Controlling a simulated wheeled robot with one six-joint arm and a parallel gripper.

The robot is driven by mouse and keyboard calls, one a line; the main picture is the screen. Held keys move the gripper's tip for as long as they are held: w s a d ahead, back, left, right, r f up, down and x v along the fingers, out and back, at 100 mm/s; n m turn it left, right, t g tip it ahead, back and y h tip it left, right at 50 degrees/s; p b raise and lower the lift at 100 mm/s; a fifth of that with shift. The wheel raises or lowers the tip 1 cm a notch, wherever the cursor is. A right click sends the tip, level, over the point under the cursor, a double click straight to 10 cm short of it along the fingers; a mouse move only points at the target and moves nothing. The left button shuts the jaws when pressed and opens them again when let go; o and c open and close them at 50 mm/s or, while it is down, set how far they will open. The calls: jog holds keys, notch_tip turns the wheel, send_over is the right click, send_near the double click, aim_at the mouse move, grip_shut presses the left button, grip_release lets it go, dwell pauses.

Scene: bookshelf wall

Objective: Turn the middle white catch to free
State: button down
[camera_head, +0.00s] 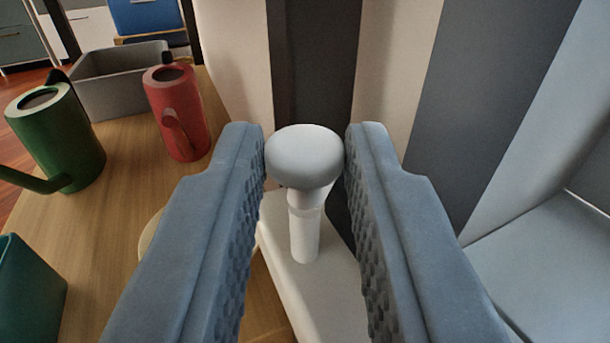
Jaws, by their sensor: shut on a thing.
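A white knob (304,158) with a rounded head on a narrow white stem (305,232) stands in the middle of the camera view. It rises from a white surface (280,240). My gripper (305,150) is shut on the knob's rounded head, with one blue-grey finger on its left side and one on its right. I cannot tell from this view which way the catch is turned. No other white catch shows clearly.
A red watering can (177,115), a green watering can (55,135) and a grey bin (115,85) stand on the wooden surface (95,225) at left. A teal container (30,295) is at lower left. Dark and pale upright panels (480,90) stand close behind and right.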

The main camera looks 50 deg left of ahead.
jog(key=c, duration=1.5)
grip_release()
jog(key=shift+c, duration=0.2)
jog(key=v, duration=1.7)
jog(key=shift+s, duration=0.2)
jog(key=shift+d, duration=0.1)
jog(key=shift+o, duration=1.3)
